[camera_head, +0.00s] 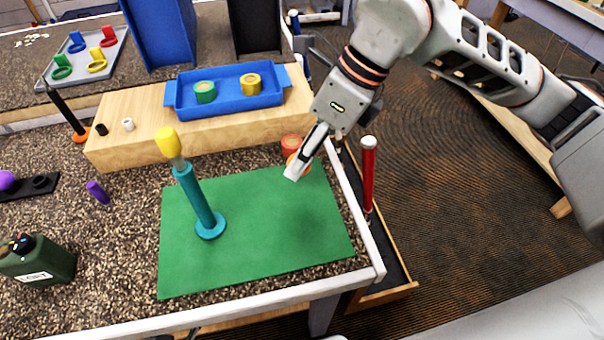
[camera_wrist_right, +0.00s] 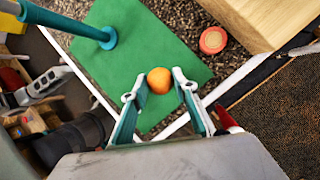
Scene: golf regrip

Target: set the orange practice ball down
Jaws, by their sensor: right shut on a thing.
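The orange practice ball (camera_wrist_right: 159,80) is between the fingertips of my right gripper (camera_wrist_right: 158,86). In the head view the ball (camera_head: 306,170) shows only as small orange edges beside the fingers. My right gripper (camera_head: 298,168) is shut on the ball at the far right corner of the green mat (camera_head: 270,215). The fingers hide most of the ball there, and I cannot tell whether it touches the mat. My left gripper is not in view.
A teal stand with a yellow top (camera_head: 200,203) rises from the mat's left half. A red round piece (camera_head: 291,142) is just behind the gripper, near the wooden block (camera_head: 130,145). A red club grip (camera_head: 368,175) stands beyond the table's right edge.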

